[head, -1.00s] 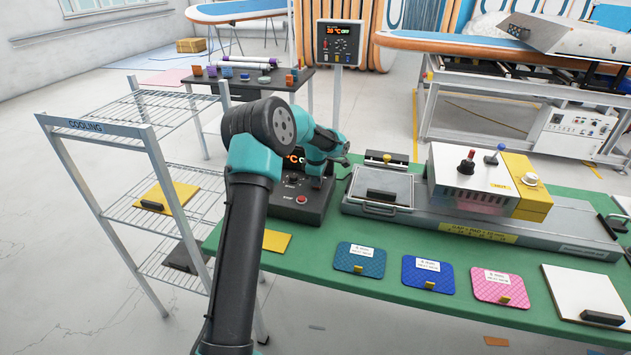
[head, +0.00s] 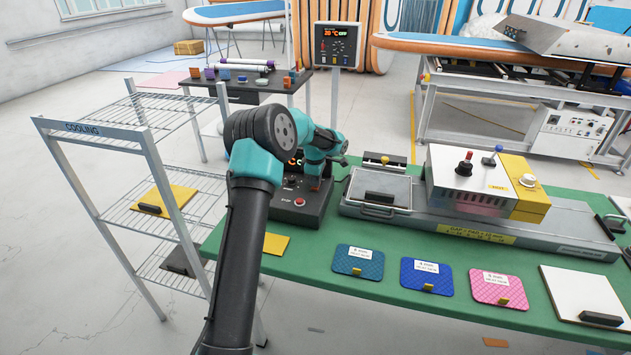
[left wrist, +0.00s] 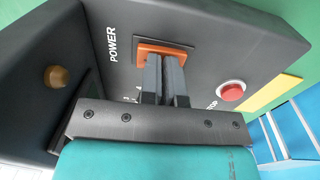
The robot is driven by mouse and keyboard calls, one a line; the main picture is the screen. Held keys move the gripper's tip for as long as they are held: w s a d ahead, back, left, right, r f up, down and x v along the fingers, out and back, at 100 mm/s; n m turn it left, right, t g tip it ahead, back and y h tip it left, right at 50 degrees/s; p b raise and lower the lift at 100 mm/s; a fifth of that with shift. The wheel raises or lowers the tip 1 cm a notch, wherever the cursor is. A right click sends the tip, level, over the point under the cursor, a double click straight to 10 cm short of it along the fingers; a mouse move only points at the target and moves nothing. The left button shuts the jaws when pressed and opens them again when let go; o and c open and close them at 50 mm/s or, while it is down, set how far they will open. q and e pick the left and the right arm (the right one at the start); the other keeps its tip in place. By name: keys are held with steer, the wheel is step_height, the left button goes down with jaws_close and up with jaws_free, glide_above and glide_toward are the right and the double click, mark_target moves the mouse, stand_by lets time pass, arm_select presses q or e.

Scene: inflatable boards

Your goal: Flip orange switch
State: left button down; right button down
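The orange switch (left wrist: 163,48) is on the dark control box, beside the word POWER, in the left wrist view. A small orange patch of it also shows under my arm in the head view (head: 314,188). My left gripper (left wrist: 165,58) has its two fingers close together with nothing visible between them. Their tips are at the switch's near edge and cover part of it; I cannot tell whether they touch. The control box (head: 290,212) stands at the left end of the green table. My right gripper is in neither view.
A red button (left wrist: 231,91) sits beside the fingers, and a yellow-brown knob (left wrist: 56,76) is on the box's other face. The wire cooling rack (head: 95,130) stands left. A metal press (head: 480,185) and coloured pads (head: 427,273) are on the green table (head: 330,290).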

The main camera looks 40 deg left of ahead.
arm_select(q)
step_height(320, 180, up, 14)
steer(key=shift+s+d, duration=0.2)
steer(key=shift+s, duration=0.25)
stand_by(0.4)
